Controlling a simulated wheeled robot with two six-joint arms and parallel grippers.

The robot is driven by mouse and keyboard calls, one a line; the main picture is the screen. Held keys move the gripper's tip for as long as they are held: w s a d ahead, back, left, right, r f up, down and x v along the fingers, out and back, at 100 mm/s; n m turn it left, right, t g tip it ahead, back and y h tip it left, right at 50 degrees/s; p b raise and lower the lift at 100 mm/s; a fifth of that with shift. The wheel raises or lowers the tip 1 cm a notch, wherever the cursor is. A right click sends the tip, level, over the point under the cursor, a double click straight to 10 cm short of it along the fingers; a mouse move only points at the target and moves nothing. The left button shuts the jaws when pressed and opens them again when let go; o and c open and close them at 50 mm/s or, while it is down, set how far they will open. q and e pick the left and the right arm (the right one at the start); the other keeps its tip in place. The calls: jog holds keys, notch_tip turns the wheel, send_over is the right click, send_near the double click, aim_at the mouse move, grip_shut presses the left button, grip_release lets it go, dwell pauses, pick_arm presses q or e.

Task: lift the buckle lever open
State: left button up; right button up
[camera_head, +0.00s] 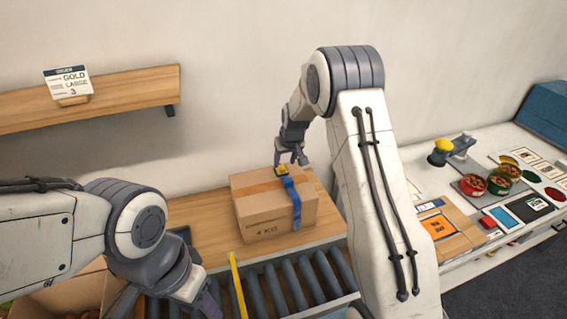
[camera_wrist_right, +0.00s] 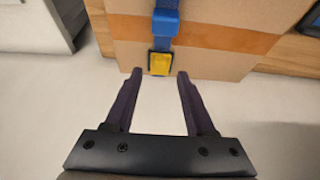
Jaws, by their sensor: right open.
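A blue strap (camera_head: 294,203) runs over a cardboard box (camera_head: 253,218). The buckle (camera_head: 283,171), with a yellow lever, sits on the strap at the box's top far edge. In the right wrist view the yellow lever (camera_wrist_right: 159,63) lies flat at the end of the blue strap (camera_wrist_right: 165,25). My right gripper (camera_head: 291,160) is just above the buckle; in the wrist view its open, empty fingers (camera_wrist_right: 158,78) lie either side of the lever, a little short of it. My left gripper (camera_head: 203,301) is low at the left near the rollers; its fingertips are partly cut off.
The box stands on a wooden shelf (camera_head: 208,215) behind a roller conveyor (camera_head: 290,285) with a yellow bar (camera_head: 237,285). An order sign (camera_head: 68,84) stands on the wall shelf.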

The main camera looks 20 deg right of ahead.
aim_at(281, 167)
jog(key=shift+p+x, duration=0.45)
jog(key=shift+x, duration=1.6)
grip_shut()
jog(key=shift+w+a+r+g+p, duration=0.1)
jog(key=shift+w+r+g+p, duration=0.3)
jog(key=shift+p, duration=0.5)
jog(key=shift+r+g+p, duration=0.1)
jog(key=shift+g+p, duration=0.2)
jog(key=shift+w+g, duration=0.35)
jog(key=shift+g, duration=0.45)
jog(key=shift+w+r+g, duration=0.2)
jog(key=shift+g, duration=0.2)
jog(key=shift+r, duration=0.1)
